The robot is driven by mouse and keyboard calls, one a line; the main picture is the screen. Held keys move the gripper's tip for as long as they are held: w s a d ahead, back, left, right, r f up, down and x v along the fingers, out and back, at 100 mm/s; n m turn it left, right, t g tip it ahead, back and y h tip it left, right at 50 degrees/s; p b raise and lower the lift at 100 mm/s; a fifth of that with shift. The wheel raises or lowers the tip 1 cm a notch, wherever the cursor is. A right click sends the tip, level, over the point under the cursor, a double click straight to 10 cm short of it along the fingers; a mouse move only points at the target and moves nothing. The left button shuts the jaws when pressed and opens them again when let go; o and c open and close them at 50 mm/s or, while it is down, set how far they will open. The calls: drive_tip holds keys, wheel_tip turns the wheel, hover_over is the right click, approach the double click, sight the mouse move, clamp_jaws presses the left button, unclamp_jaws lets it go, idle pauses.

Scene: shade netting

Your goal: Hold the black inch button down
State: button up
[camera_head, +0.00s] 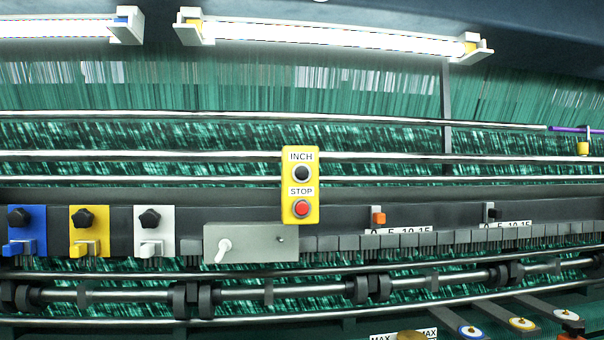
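The black inch button (302,173) is a round black knob in a pale ring, on the upper half of a yellow control box (314,188) near the middle of the view. The label INCH is above it. A red stop button (302,209) sits below it on the same box, under the label STOP. Nothing touches or covers the black button. My gripper does not show in this view.
A grey box with a white lever (224,248) is just below left. Blue (38,219), yellow (103,219) and white (168,216) plates with black knobs are at left. Metal rails (120,155) run across green netting. An orange slider (379,217) is at right.

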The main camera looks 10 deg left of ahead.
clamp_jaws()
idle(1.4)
